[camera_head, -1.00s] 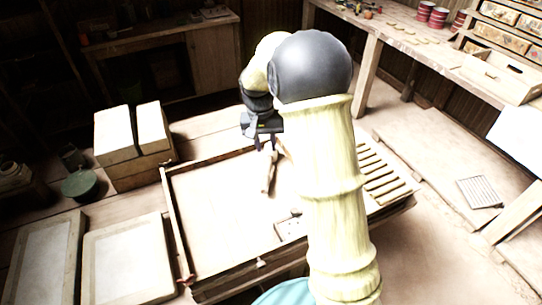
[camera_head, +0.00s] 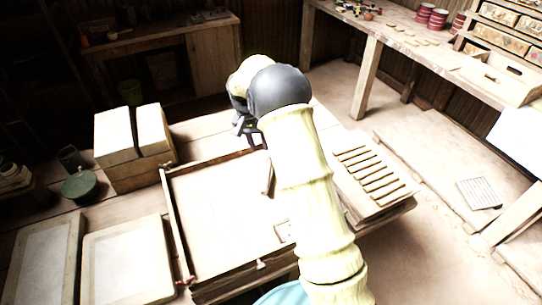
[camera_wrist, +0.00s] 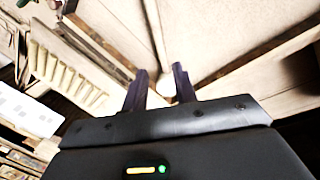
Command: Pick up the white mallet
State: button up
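I cannot make out the white mallet for certain in either view; it may be hidden behind my arm. My gripper (camera_head: 252,136) is above the far edge of the wooden tray table (camera_head: 172,215), partly hidden by my arm. In the wrist view its two dark fingers (camera_wrist: 160,88) stand apart with nothing clearly held between them. A wooden bar (camera_head: 267,178) lies on the pale tray surface, partly covered by my arm. A small whitish knob-like thing (camera_head: 262,265) shows at the tray's front edge; I cannot tell what it is.
A row of narrow tiles (camera_head: 370,172) lies right of my arm. Two pale blocks (camera_head: 132,133) stand on a wooden box at the left. Framed panels (camera_head: 128,260) lie at front left. A long workbench (camera_head: 430,50) with red tins runs along the back right.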

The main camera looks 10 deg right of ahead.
aim_at(267, 170)
jog(key=f, duration=0.3)
jog(key=d+f+p, duration=0.1)
jog(key=f, duration=0.5)
jog(key=shift+s+d+p, duration=0.3)
jog(key=shift+p, duration=0.05)
jog(key=shift+d+f+p, duration=0.2)
jog(key=shift+f+p, duration=0.15)
jog(key=shift+f, duration=0.5)
jog(key=shift+d+f+p, duration=0.15)
jog(key=shift+f+p, duration=0.2)
jog(key=shift+f, duration=0.55)
jog(key=shift+d+f+p, duration=0.2)
jog(key=shift+f+p, duration=0.15)
jog(key=shift+f, duration=0.5)
jog(key=shift+s, duration=0.1)
grip_shut()
